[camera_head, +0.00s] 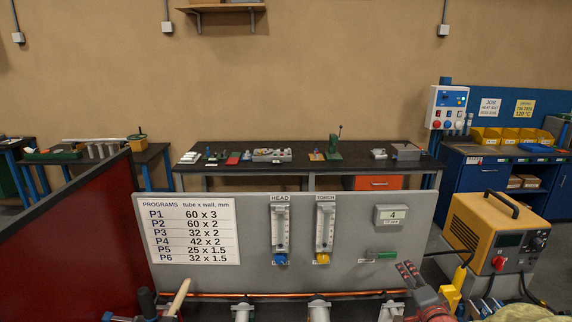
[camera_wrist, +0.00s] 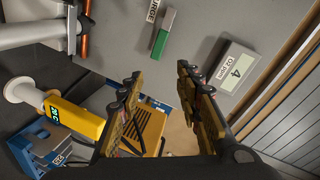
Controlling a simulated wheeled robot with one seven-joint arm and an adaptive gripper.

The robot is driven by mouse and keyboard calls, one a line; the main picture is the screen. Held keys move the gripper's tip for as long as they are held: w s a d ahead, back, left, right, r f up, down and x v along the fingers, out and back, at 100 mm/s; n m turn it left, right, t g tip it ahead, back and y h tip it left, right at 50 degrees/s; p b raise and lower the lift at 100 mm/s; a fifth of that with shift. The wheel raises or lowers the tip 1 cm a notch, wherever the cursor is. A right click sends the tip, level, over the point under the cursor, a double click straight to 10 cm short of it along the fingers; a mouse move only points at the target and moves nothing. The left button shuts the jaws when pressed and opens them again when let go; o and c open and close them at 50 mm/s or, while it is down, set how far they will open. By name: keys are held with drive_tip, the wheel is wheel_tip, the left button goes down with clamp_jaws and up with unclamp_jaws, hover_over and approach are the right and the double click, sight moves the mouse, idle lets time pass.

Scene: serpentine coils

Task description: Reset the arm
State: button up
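My gripper (camera_wrist: 160,74) shows in the wrist view with its two yellow-and-black fingers apart and nothing between them. The grey panel and part of the yellow power unit (camera_wrist: 150,125) show behind the gap. In the head view my gripper (camera_head: 409,274) is low at the right, in front of the grey panel (camera_head: 350,277), near its lower right corner. My red arm section shows just below it at the bottom edge. The rest of my arm is out of view.
The panel carries two flow meters (camera_head: 281,228) (camera_head: 325,228), a display reading 4 (camera_head: 390,215) and a green-and-grey piece (camera_head: 381,254). A copper tube (camera_head: 270,294) runs along its foot. The yellow power unit (camera_head: 495,238) stands at the right. A red screen (camera_head: 80,235) stands left.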

drive_tip(key=s+a+r+n+g, duration=0.55)
drive_tip(key=s+a+n, duration=0.2)
drive_tip(key=s, duration=0.45)
drive_tip(key=s+a+n+g, duration=0.2)
drive_tip(key=s+a, duration=0.3)
drive_tip(key=s, duration=0.6)
drive_tip(key=s+a+n+g+y, duration=0.1)
drive_tip(key=s+a+n, duration=0.4)
drive_tip(key=s, duration=0.5)
drive_tip(key=shift+s+a+r+g+y, duration=0.15)
drive_tip(key=shift+s+r+g+y, duration=0.2)
drive_tip(key=shift+g, duration=0.4)
drive_tip(key=shift+f, duration=0.1)
